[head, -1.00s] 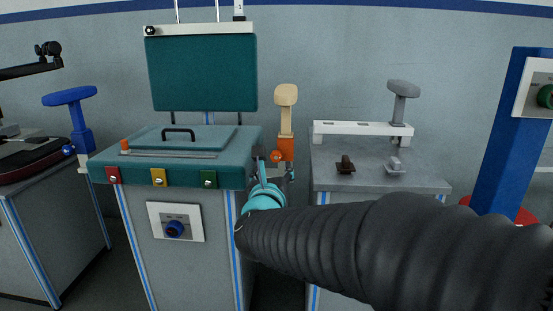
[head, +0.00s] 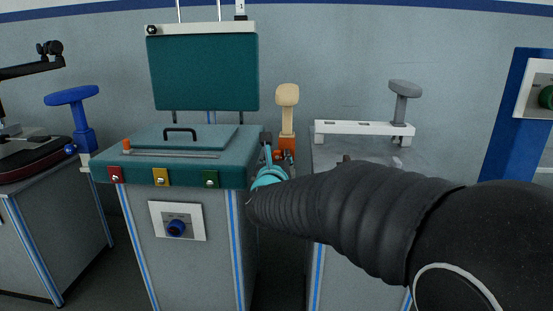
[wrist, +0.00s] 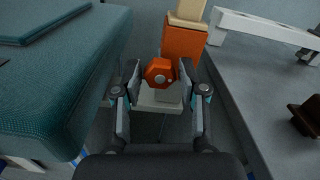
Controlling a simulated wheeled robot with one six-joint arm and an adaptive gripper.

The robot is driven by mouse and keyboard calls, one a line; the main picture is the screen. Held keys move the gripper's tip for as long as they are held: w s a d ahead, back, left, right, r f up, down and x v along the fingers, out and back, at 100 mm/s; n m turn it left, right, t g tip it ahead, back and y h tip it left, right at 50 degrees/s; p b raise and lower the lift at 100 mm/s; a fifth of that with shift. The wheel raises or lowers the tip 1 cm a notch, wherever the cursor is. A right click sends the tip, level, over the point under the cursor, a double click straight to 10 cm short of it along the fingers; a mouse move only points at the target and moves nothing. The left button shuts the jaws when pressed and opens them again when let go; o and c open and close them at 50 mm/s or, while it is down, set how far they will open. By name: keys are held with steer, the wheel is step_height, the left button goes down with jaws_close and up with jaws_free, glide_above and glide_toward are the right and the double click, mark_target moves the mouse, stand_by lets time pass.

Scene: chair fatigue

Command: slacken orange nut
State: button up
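The orange nut (wrist: 159,72) is a hexagonal knob with a pale centre, in the middle of the wrist view. It is on the near side of an orange block (wrist: 184,43) that carries a beige post (wrist: 187,12). In the head view the nut (head: 279,155) is small and partly hidden by my gripper. My gripper (wrist: 160,76) is open, with one finger on each side of the nut. Small gaps seem to show between the fingers and the nut; I cannot tell whether either finger touches. A pale block sits just below the nut, between the fingers.
A teal-topped cabinet (head: 135,168) stands close on the left, and a grey-topped cabinet (head: 335,150) with a white bar (head: 360,128) stands on the right. A brown knob (wrist: 307,115) is on the grey top. A narrow gap lies between the cabinets.

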jaws_close()
